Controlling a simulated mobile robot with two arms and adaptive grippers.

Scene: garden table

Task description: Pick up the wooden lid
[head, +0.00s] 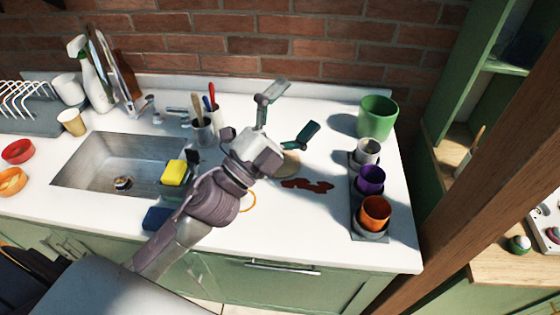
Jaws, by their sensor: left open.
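A round tan disc (291,167), which looks like the wooden lid, lies flat on the white counter (325,225). My left gripper's palm and wrist hide part of it. My left gripper (289,112) is open, with its two fingers spread wide and nothing between them. It is above the counter, and its fingers point toward the back wall, beyond the disc in the picture. I cannot tell its exact height. My right gripper is not in view.
Grey, purple (370,180) and orange cups stand in a dark holder at the right, with a green pot (377,117) behind. A sink (110,160) and a utensil cup (202,133) are left.

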